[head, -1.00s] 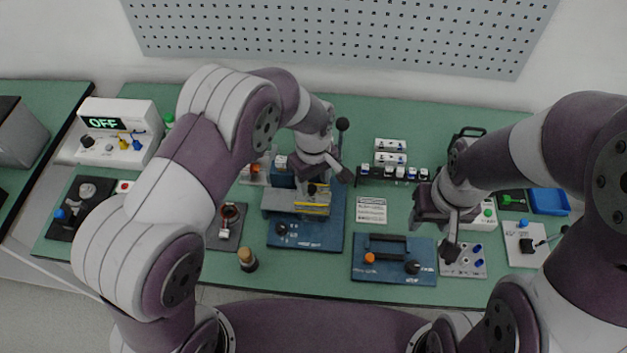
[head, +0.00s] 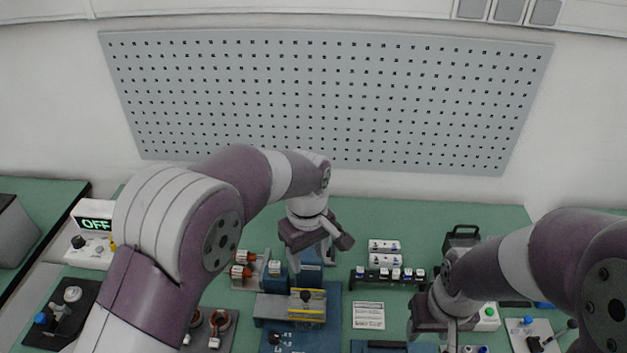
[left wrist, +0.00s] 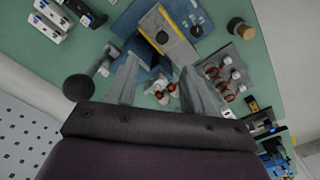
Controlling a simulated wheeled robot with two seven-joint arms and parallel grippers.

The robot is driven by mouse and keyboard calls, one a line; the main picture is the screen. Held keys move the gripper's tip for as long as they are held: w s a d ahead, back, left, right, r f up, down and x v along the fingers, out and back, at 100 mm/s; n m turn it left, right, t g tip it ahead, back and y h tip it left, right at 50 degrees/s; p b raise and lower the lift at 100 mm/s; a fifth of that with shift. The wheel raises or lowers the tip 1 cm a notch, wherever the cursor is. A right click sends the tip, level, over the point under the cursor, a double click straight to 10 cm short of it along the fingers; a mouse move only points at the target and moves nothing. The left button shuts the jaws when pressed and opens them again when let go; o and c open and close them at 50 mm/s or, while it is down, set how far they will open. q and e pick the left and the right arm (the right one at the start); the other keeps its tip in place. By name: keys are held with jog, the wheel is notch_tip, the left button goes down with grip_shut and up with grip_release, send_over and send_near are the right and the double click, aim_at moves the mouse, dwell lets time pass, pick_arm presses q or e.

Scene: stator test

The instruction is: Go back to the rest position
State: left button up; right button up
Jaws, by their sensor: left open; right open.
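My left gripper (head: 312,258) is above the back of the blue press fixture (head: 290,335) in the head view. In the left wrist view its two fingers (left wrist: 158,90) stand apart with nothing gripped between them. Beyond the fingers lie a blue base with a yellow-edged block (left wrist: 168,35) and small copper-and-white parts (left wrist: 165,88). My right gripper (head: 447,335) points down at the right side of the bench, near the rack of small bottles. Its fingertips are partly cut off by the lower frame edge, and I see nothing held in it.
A green bench (head: 400,225) carries the devices. A rack with several white-and-blue vials (head: 388,275) stands between the grippers. A white box reading OFF (head: 92,225) is at the left. A black-handled item (head: 462,236) stands at the back right. A grey pegboard (head: 330,100) hangs behind.

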pick_arm(q)
jog(key=s+a+f+m+t, duration=0.1)
jog(key=s+a+m, duration=0.6)
jog(key=s+a, duration=0.7)
jog(key=shift+a+f+m, duration=0.3)
jog(key=shift+a, duration=0.15)
jog(key=shift+s, duration=0.1)
jog(key=shift+s, duration=0.1)
